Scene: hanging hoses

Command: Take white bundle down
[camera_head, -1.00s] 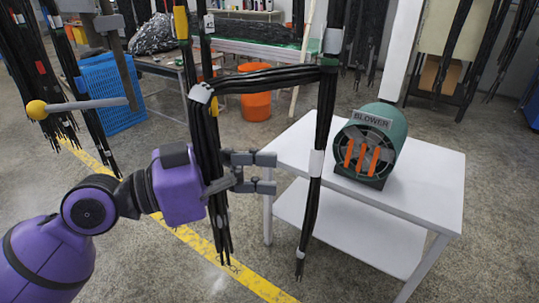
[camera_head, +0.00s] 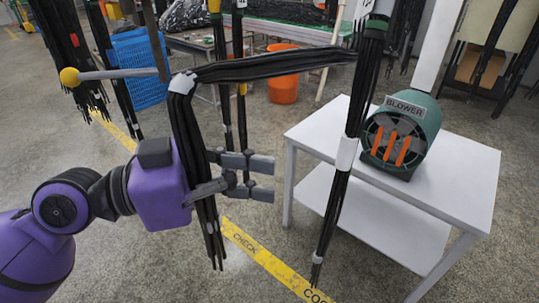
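The white bundle (camera_head: 270,66) is a bunch of black hoses with white bands. One end hangs down on the left, below a white band (camera_head: 183,83) at the bend. Its middle runs almost level to the right and meets a hanging bunch (camera_head: 345,190) with a white band. I cannot tell exactly how they join there. My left gripper (camera_head: 272,179) has the left hanging part between its fingers, one in front and one behind, and appears closed on it. The fingertips stick out to the right, apart. My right gripper is not in view.
A white table (camera_head: 455,185) with a green blower (camera_head: 400,135) stands at the right. A grey peg with a yellow ball (camera_head: 70,77) sticks out at the left. More hoses (camera_head: 65,55), a blue crate (camera_head: 140,70) and an orange bin (camera_head: 283,85) are behind.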

